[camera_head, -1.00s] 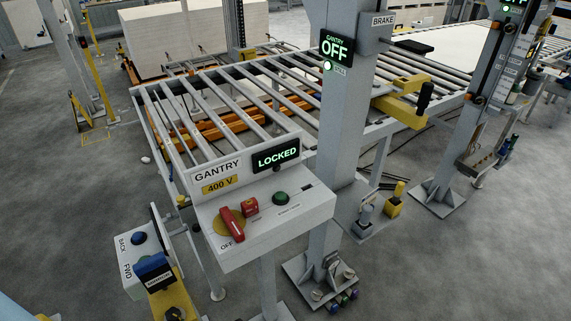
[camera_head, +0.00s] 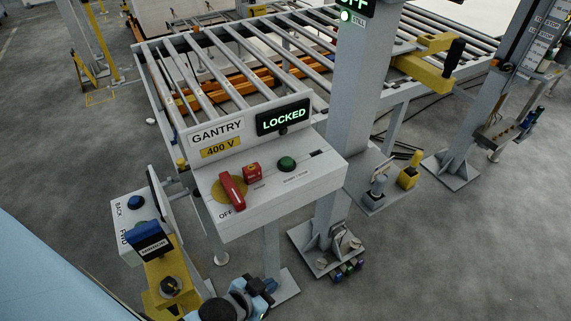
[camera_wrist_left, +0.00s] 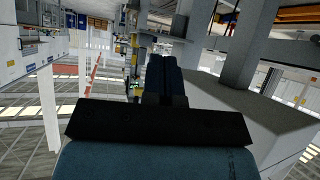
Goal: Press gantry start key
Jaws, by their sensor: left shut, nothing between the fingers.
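The gantry control box (camera_head: 270,205) is grey, with a sign reading GANTRY and 400 V and a display (camera_head: 284,117) reading LOCKED. On its top are a red rotary handle (camera_head: 232,190) beside the word OFF, a small red block (camera_head: 252,171) and a round green button (camera_head: 287,163). I cannot read the small label by the button. My left gripper (camera_head: 266,285) is low in front of the box, below its front edge and apart from it. In the left wrist view its dark fingers (camera_wrist_left: 167,78) are together and empty. My right gripper is not in view.
A grey post (camera_head: 357,110) stands right behind the box, with a roller conveyor (camera_head: 215,65) beyond. A pedestal box (camera_head: 128,225) with BACK and FWD markings and a yellow bracket (camera_head: 168,268) stand to the left. Open floor (camera_head: 450,260) lies to the right.

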